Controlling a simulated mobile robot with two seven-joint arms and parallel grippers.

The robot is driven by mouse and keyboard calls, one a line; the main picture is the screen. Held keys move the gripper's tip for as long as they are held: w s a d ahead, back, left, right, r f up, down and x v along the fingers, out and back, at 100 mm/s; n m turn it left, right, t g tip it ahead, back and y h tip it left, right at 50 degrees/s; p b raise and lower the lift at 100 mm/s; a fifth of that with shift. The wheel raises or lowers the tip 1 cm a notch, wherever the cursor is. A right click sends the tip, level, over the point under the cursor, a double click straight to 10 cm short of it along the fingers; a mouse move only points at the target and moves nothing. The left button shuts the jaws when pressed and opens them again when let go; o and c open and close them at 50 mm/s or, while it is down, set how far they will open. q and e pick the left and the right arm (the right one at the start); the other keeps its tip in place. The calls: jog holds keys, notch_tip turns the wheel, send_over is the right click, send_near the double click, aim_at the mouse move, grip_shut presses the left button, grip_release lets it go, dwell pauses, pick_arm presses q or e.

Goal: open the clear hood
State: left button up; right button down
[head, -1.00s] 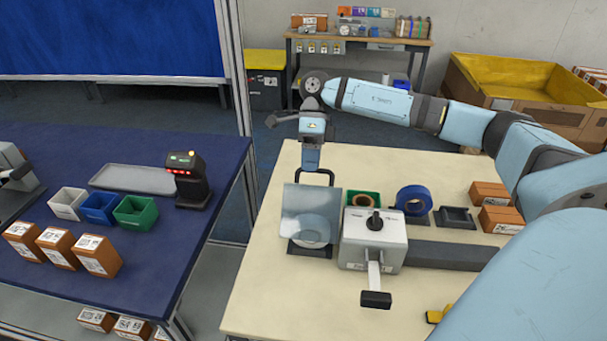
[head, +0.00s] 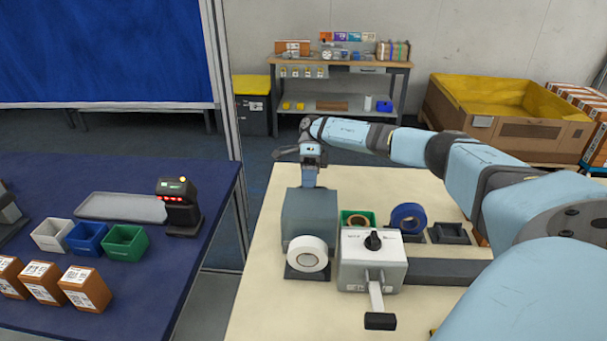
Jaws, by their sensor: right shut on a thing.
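The clear hood (head: 309,216) shows as a smooth grey-blue panel on the cream table. It stands up behind the white tape roll (head: 307,254), swung back, and the roll's face shows uncovered in front of it. My right gripper (head: 309,181) is at the hood's top edge, pointing down, and is shut on the hood's handle. The handle itself is hidden by the gripper and the panel. My left gripper is not in view.
A grey machine with a black knob (head: 373,242) and lever stands close right of the hood. A green bin (head: 357,219) and a blue tape roll (head: 408,217) are behind it. A blue table (head: 120,272) with a scanner (head: 180,205) lies left across a gap.

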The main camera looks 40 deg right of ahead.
jog(key=shift+w+d+f+g+y+p, duration=0.2)
jog(key=shift+f+g+y+p, duration=0.2)
jog(key=shift+f+p, duration=0.25)
jog(key=shift+w+d+f+g+y+p, duration=0.15)
jog(key=shift+f+g+y+p, duration=0.25)
jog(key=shift+f, duration=0.55)
jog(key=shift+a, duration=0.1)
jog(key=c, duration=1.2)
grip_release()
jog(key=shift+o, duration=0.2)
